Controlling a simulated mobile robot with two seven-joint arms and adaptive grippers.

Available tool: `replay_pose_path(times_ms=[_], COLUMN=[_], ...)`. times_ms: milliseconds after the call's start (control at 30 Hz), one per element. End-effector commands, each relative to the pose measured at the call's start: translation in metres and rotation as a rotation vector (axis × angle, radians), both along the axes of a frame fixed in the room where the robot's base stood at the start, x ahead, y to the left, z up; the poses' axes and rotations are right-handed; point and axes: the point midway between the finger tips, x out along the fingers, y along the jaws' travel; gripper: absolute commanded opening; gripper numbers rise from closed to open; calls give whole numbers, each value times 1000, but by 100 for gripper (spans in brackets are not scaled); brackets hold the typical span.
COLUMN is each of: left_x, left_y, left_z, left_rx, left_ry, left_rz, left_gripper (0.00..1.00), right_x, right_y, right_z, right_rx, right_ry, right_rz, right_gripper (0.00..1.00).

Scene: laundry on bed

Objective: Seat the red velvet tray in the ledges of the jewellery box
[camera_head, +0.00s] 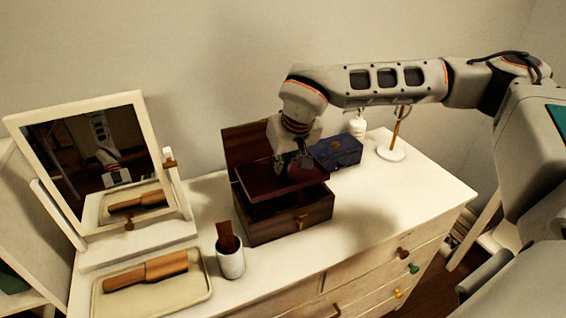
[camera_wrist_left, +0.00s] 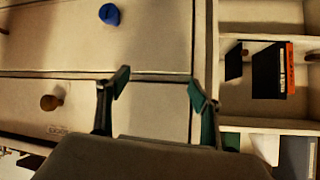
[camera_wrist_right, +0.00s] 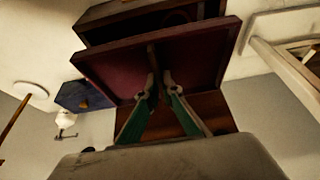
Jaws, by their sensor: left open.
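The dark red velvet tray (camera_head: 262,179) is over the open top of the wooden jewellery box (camera_head: 287,224), with a dark gap between it and the box's front. My right gripper (camera_head: 301,163) comes down from above onto the tray. In the right wrist view, the right gripper (camera_wrist_right: 159,82) is closed on a thin upright strip in the middle of the tray (camera_wrist_right: 112,72). The tray sits askew to the box (camera_wrist_right: 95,35) there. The ledges are hidden. My left gripper (camera_wrist_left: 155,88) is open and empty in front of white drawers, seen only in its wrist view.
The box's raised lid (camera_head: 243,150) stands behind the tray. A blue box (camera_head: 340,152) and a stand (camera_head: 391,153) are to the right. A white cup (camera_head: 231,263), a tray with a brush (camera_head: 150,272) and a mirror (camera_head: 136,110) are left.

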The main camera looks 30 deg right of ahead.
Motion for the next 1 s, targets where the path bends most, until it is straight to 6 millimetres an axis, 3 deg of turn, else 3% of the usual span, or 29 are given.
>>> replay_pose_path(times_ms=[133,400,1000], left_x=[0,-2,-6], left_y=[-9,-7,-5], left_z=[-4,-16,-23], left_rx=[-11,-7,-1], left_ry=[-9,-5,8], left_rz=[-16,-13,-11], left_gripper=[65,65,65], right_x=[0,0,0], right_y=[0,0,0], right_z=[-16,-35,-36], right_rx=[0,-1,0], right_ry=[0,0,-1], right_rz=[0,-1,-1], right_gripper=[0,0,0])
